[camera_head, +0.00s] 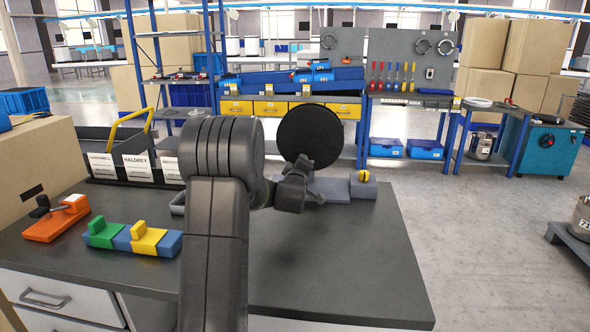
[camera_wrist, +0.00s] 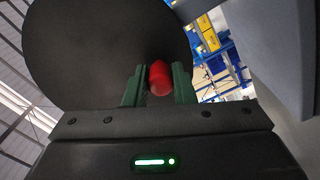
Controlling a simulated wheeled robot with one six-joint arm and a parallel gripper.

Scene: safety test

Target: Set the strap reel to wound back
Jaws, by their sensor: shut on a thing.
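The strap reel shows as a large black disc (camera_head: 309,136) standing upright on a grey base (camera_head: 330,190) at the back right of the dark bench. The disc (camera_wrist: 95,50) also fills the upper left of the wrist view. My gripper (camera_head: 296,172) is in front of the disc's lower left part. In the wrist view its green fingers (camera_wrist: 160,85) are closed on a red knob (camera_wrist: 160,78) beside the disc. The knob is hidden in the head view. A grey block with a yellow piece (camera_head: 364,177) sits at the right end of the base.
On the bench (camera_head: 330,255) are an orange clamp-like device (camera_head: 56,220), green, blue and yellow blocks (camera_head: 133,238) and a dark tray with name cards (camera_head: 138,168). A cardboard box (camera_head: 38,165) stands at the left. The bench's front right is clear.

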